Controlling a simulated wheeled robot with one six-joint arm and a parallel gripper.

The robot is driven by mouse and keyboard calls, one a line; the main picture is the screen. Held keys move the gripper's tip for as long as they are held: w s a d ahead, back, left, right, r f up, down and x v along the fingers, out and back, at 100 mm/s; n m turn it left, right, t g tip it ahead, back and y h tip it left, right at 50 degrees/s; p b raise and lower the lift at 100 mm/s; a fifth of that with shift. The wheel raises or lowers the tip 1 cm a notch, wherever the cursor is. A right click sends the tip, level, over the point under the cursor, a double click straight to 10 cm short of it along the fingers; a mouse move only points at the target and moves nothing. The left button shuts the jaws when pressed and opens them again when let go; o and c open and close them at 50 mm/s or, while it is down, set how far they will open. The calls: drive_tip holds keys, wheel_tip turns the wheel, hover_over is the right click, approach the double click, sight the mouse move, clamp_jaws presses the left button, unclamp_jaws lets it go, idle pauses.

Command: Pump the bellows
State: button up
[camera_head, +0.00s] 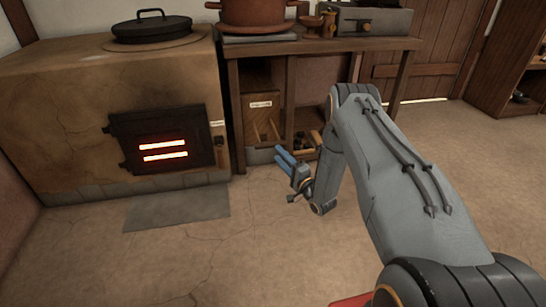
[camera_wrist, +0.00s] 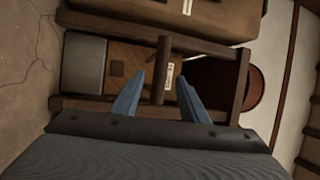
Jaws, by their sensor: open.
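A wooden unit with a small white label (camera_head: 261,104) stands under the workbench, beside the stove; I take it for the bellows. Its brown panel (camera_wrist: 125,62) shows in the wrist view, with a dark square on it. A round-ended wooden bar (camera_wrist: 160,55), perhaps its handle, crosses the wrist view between my fingers. My gripper (camera_head: 281,152) is open, with blue fingers pointing at the unit's lower front. In the wrist view my gripper (camera_wrist: 160,73) has a finger on each side of the bar, with gaps showing. I cannot tell how deep the bar lies between them.
The stove (camera_head: 65,110) stands left, its firebox door (camera_head: 165,138) glowing through slots. A lidded pan (camera_head: 152,27) sits on it. The floor in front is clear.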

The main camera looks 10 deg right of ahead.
sight(271, 147)
drive_tip(key=shift+w+a+r, duration=0.1)
drive_tip(key=shift+w+a, duration=0.25)
drive_tip(key=shift+w, duration=0.1)
drive_tip(key=b+x, duration=0.3)
drive_tip(key=x, duration=0.4)
clamp_jaws()
